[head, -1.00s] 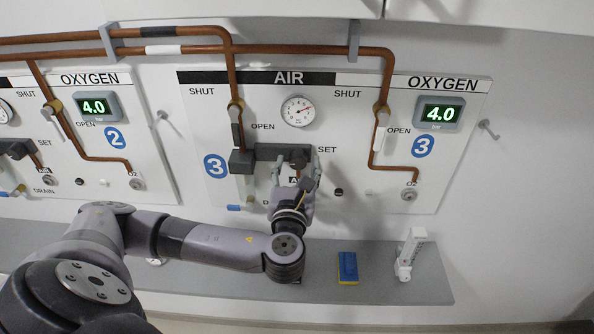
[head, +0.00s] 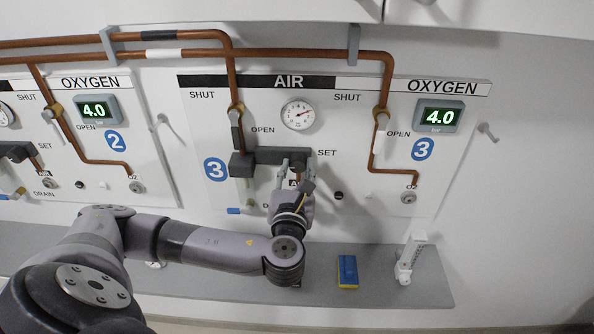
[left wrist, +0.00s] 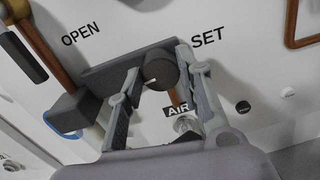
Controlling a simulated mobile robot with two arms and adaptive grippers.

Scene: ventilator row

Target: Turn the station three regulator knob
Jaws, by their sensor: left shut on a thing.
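The station three regulator knob is dark and round, with a small white mark on its face. In the left wrist view the knob (left wrist: 160,68) sits between the two fingers, at the end of the dark regulator body (left wrist: 93,78). My left gripper (head: 297,164) reaches up to it from below and is shut on it; the fingers also show in the left wrist view (left wrist: 159,62). In the head view the fingers partly cover the knob. My right gripper is not in view.
The station three panel (head: 455,160) carries copper pipes (head: 300,50), an oxygen display (head: 439,115) and a lower outlet (head: 408,198). A grey shelf (head: 385,290) below holds a blue and yellow block (head: 347,270) and a white device (head: 409,258). Open wall lies to the right.

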